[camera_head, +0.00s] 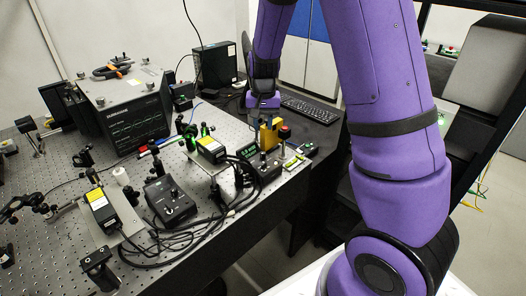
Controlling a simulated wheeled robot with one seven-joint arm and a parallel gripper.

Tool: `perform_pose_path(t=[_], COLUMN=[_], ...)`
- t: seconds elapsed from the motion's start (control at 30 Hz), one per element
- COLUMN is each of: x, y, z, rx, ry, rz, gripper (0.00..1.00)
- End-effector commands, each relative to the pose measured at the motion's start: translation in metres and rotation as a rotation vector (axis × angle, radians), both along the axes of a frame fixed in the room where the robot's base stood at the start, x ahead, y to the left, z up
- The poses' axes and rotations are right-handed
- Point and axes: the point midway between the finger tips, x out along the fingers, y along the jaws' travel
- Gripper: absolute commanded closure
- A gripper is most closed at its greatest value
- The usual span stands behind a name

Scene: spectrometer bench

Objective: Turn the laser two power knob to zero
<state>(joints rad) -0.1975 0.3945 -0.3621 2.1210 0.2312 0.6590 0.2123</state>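Two black laser control boxes stand on the optical bench, and I cannot read which one is laser two. The nearer control box (170,200) has small controls on its face, too small to read. The farther control box (262,165) stands to its right, with cables around it and its knob not clear. Near them are two black laser heads with yellow labels, a nearer laser head (103,210) and a farther laser head (211,148). My purple arm comes down behind the bench's right side. I cannot make out my gripper's fingers, and no contact with either box shows.
A large grey instrument (125,108) stands at the back left. A keyboard (309,108) and a black computer case (214,66) lie behind. Loose cables (180,240) run along the bench's front.

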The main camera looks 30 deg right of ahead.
Motion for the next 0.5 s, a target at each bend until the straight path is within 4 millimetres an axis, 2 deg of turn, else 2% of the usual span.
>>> perform_pose_path(t=[0.23, 0.5], x=[0.002, 0.001], y=[-0.001, -0.001], z=[-0.02, -0.067], rx=[-0.004, -0.004], ry=[0.007, 0.008], rz=[-0.006, -0.006], gripper=[0.7, 0.7])
